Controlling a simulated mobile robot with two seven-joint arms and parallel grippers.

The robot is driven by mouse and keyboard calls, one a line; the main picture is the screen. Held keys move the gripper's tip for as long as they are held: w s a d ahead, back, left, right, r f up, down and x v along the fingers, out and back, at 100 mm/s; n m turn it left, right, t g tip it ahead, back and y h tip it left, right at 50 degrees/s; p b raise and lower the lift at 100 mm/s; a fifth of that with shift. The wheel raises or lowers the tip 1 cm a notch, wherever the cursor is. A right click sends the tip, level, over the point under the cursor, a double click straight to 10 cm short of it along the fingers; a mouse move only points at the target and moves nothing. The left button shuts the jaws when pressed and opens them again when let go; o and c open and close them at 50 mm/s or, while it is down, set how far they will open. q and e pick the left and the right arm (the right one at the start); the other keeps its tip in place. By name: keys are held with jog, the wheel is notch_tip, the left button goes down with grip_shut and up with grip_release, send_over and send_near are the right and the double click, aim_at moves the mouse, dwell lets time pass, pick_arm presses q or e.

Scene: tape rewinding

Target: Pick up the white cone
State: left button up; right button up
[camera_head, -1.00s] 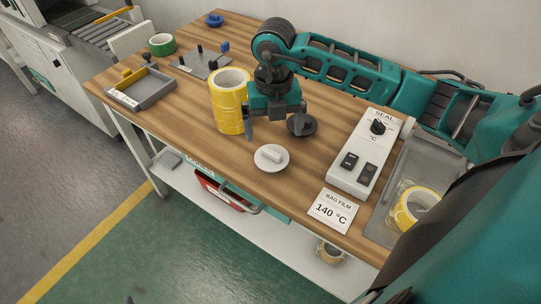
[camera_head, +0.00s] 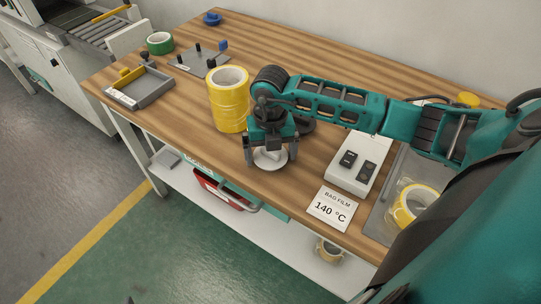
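The white cone (camera_head: 270,160), a white round base with a short raised middle, stands on the wooden table (camera_head: 180,110) near its front edge. My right gripper (camera_head: 270,157) points down right over it. Its fingers are apart, one on the left and one on the right of the cone. The gripper body hides the cone's top, and I cannot tell whether the fingers touch it. My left gripper is not in view.
A stack of yellow tape rolls (camera_head: 228,105) stands close to the left of my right gripper. A dark round piece (camera_head: 307,125) is partly hidden behind it. A white sealing control box (camera_head: 358,165) and a "140 °C" card (camera_head: 332,208) lie to the right.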

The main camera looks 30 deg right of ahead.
jog(key=c, duration=0.7)
jog(key=shift+c, duration=0.2)
